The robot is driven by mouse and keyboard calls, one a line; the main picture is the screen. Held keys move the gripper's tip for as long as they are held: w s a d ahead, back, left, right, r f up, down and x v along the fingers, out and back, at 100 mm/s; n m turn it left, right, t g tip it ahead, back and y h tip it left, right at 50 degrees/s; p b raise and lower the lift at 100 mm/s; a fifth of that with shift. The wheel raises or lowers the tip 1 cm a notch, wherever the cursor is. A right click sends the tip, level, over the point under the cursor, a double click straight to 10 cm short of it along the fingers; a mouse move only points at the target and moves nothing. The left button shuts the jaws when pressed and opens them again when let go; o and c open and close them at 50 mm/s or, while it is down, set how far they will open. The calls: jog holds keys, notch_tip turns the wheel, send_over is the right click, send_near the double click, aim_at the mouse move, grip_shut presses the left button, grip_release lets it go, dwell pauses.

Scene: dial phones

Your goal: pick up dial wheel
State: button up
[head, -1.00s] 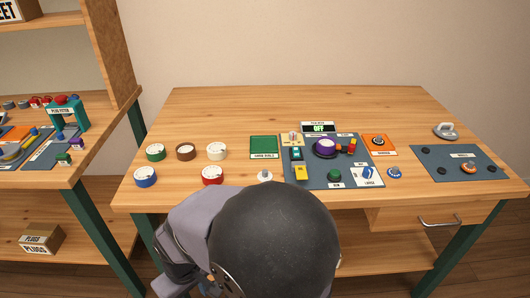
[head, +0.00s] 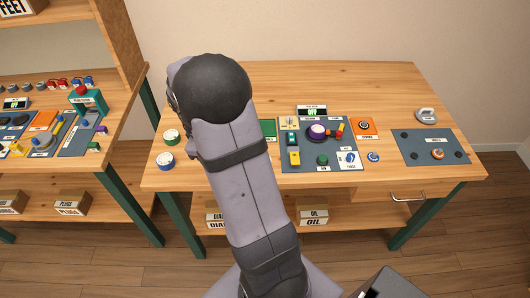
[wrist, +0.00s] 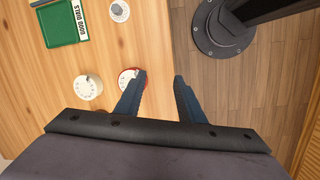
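Several dial wheels stand on the table. In the head view a green-rimmed one (head: 170,137) and a blue-rimmed one (head: 166,160) show left of my arm; my arm hides the others. In the wrist view a white dial wheel (wrist: 87,88) lies left of my gripper, and a red-rimmed one (wrist: 125,76) is partly covered by the left finger.
A small white knob-like piece (wrist: 119,11) sits near the table edge. A grey panel (head: 318,164) with a purple dial and coloured parts stands right of the tray. Another grey panel (head: 405,158) and a metal-coloured object (head: 426,115) lie farther right. A shelf unit stands left.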

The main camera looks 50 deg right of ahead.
jog(key=shift+s+d+f+n+g+h, duration=0.15)
jog(key=shift+s+d+f+n+g, duration=0.2)
jog(key=shift+d, duration=1.8)
jog(key=shift+s+d+f+n+g+h, duration=0.2)
jog(key=shift+s+d+n+g, duration=0.25)
jog(key=shift+d, duration=1.7)
jog(key=shift+s+d+f+n+g+h, duration=0.2)
jog(key=shift+d+n+g, duration=0.25)
jog(key=shift+d, duration=1.7)
jog(key=shift+s+p+x, duration=0.15)
jog(key=shift+p+x, duration=0.4)
jog(key=shift+x, duration=0.45)
jog(key=shift+s+p+x, duration=0.15)
jog(key=shift+p+x, duration=0.4)
jog(key=shift+x, duration=0.45)
jog(key=shift+s+d+f, duration=0.15)
jog(key=shift+d+f, duration=0.1)
jog(key=shift+f, duration=0.25)
jog(key=shift+c, duration=0.5)
jog(key=c, duration=0.5)
